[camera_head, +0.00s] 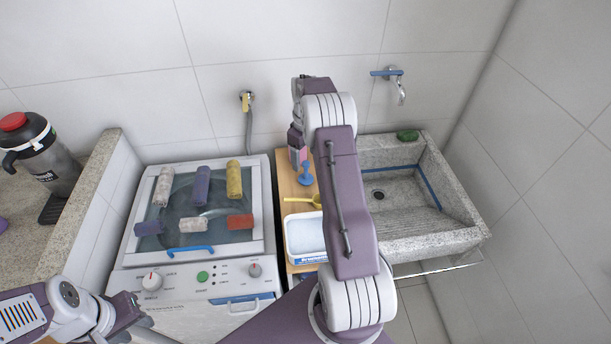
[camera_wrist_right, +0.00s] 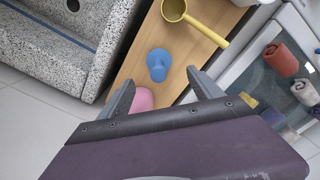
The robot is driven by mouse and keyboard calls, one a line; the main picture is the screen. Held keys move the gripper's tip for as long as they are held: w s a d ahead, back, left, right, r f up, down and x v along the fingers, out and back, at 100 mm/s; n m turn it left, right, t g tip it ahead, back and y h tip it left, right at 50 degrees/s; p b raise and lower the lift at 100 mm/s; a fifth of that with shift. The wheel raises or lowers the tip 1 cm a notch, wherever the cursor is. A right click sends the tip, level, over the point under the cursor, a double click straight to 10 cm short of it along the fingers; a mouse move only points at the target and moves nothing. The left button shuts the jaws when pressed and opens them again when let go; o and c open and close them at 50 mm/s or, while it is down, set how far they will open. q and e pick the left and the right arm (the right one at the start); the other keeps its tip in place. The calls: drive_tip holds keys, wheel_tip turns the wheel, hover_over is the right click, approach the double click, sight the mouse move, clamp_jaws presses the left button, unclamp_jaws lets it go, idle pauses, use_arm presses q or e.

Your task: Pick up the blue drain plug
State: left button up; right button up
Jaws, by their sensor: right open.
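The blue drain plug (camera_head: 305,175) stands on the narrow wooden shelf (camera_head: 287,188) between the washing machine and the sink. It also shows in the right wrist view (camera_wrist_right: 158,64), beyond the fingertips. My right gripper (camera_wrist_right: 160,86) is open and empty, with the plug ahead of the gap between its fingers and apart from them. In the head view my right arm hides part of the shelf. My left gripper (camera_head: 124,308) is low at the left, in front of the washing machine; its fingers are too unclear to judge.
A yellow ladle (camera_wrist_right: 178,12) lies close to the plug. A pink thing (camera_wrist_right: 143,99) is beside a right finger. A white tub (camera_head: 304,236) sits nearer on the shelf. The washing machine (camera_head: 140,255) carries several rolled cloths; the stone sink (camera_head: 440,226) is right.

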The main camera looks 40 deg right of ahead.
sight(306, 162)
drive_tip(key=f, duration=0.4)
drive_tip(key=shift+d+p, duration=0.2)
drive_tip(key=shift+p, duration=0.1)
wheel_tip(306, 162, down, 5)
drive_tip(key=shift+f+p, duration=0.15)
drive_tip(key=shift+p, duration=0.5)
drive_tip(key=shift+a, duration=0.1)
drive_tip(key=c, duration=1.5)
drive_tip(key=r, duration=0.1)
drive_tip(key=r+b, duration=0.1)
drive_tip(key=r, duration=0.2)
drive_tip(key=shift+s+a+r, duration=0.1)
drive_tip(key=shift+s+r, duration=0.25)
drive_tip(key=s+a+r+b, duration=0.2)
drive_tip(key=s+a+r, duration=0.2)
drive_tip(key=s, duration=0.6)
wheel_tip(306, 162, up, 2)
drive_tip(key=shift+s+r, duration=0.15)
drive_tip(key=shift+r, duration=0.1)
